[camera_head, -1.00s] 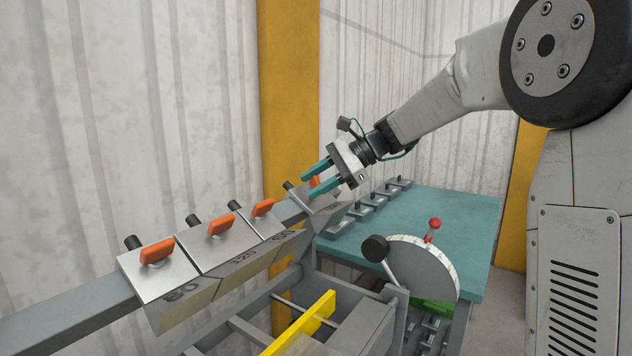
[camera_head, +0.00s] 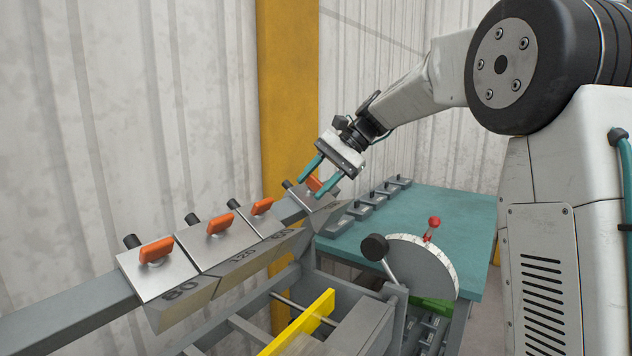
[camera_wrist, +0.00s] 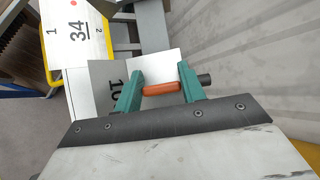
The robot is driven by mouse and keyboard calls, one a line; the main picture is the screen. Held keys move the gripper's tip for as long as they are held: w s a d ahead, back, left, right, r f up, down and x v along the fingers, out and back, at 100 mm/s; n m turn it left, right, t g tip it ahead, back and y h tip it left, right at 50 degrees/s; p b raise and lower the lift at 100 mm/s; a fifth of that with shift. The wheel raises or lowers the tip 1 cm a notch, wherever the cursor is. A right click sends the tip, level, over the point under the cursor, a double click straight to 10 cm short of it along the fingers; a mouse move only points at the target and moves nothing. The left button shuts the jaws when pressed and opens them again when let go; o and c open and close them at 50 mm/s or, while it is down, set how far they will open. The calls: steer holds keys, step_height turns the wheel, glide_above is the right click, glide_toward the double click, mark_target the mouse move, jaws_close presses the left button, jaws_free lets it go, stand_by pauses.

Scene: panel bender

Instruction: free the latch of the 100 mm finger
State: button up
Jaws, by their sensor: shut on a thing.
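The 100 mm finger (camera_head: 303,197) hangs at the right end of the row on the grey beam; in the wrist view its plate (camera_wrist: 108,72) shows part of a number, "10". Its orange latch (camera_wrist: 160,88) lies across the gap between my two teal fingertips. My gripper (camera_wrist: 160,87) is shut on this latch, one fingertip at each end of it. In the head view my gripper (camera_head: 315,180) reaches down to the finger from the upper right, with the orange latch (camera_head: 313,183) between its fingertips. A black knob (camera_wrist: 204,80) is beside the right fingertip.
Other fingers, marked 80 (camera_head: 181,294), 120 (camera_head: 243,256) and one less legible, sit left along the beam (camera_head: 60,316), each with an orange latch. A teal table (camera_head: 450,215) holds several grey blocks. A dial with levers (camera_head: 425,265) stands in front. A corrugated wall is close behind.

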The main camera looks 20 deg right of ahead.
stand_by(0.3)
steer(key=o, duration=1)
steer(key=shift+d, duration=0.1)
steer(key=v, duration=0.7)
steer(key=shift+d+r, duration=0.25)
